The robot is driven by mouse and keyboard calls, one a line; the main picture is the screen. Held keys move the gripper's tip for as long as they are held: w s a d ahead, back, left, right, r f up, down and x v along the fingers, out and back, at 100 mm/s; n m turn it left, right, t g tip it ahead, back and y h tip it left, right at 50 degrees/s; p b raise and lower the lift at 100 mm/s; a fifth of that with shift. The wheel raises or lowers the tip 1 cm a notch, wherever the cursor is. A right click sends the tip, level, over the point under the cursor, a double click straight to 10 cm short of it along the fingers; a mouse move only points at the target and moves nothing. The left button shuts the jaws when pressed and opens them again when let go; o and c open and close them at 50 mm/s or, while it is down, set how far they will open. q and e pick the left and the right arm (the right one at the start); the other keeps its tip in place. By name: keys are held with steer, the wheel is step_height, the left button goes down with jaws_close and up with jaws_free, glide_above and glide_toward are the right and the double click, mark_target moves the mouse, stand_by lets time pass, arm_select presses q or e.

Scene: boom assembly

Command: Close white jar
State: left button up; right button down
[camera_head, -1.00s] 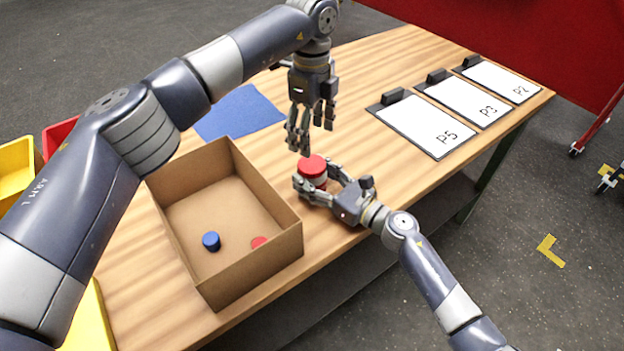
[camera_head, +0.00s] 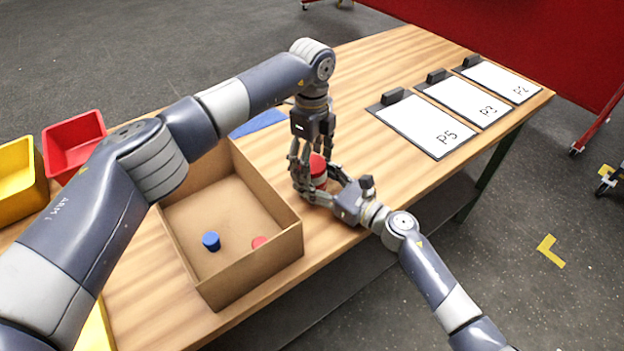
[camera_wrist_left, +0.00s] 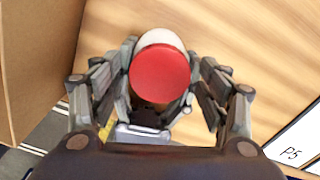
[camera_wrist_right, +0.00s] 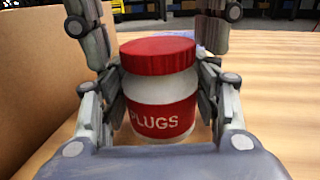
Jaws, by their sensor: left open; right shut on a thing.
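The white jar (camera_wrist_right: 162,92) stands upright on the table, with a red label reading "PLUGS". A red lid (camera_wrist_right: 158,52) sits on its top; in the left wrist view the lid (camera_wrist_left: 160,72) looks slightly offset over the white jar. My right gripper (camera_wrist_right: 160,112) is shut on the jar's body from the side, low near the table. My left gripper (camera_head: 312,180) points straight down over the jar. Its open fingers (camera_wrist_left: 160,95) stand on both sides of the lid without visibly pressing it. In the head view the fingers partly hide the jar and lid.
A cardboard box (camera_head: 270,188) stands left of the jar, holding a blue cap (camera_head: 211,241) and a red cap (camera_head: 260,242). Several clipboards lie at the right, one marked P5 (camera_head: 425,125). Red (camera_head: 75,145) and yellow (camera_head: 20,175) bins are at the left.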

arm_select(q)
steer(key=shift+c, duration=0.3)
steer(key=c, duration=1)
steer(key=o, duration=1.1)
steer(key=shift+r, duration=2.3)
step_height(320, 180, up, 2)
steer(key=shift+r, duration=0.25)
steer(key=shift+c, duration=0.2)
steer(key=shift+r, duration=0.5)
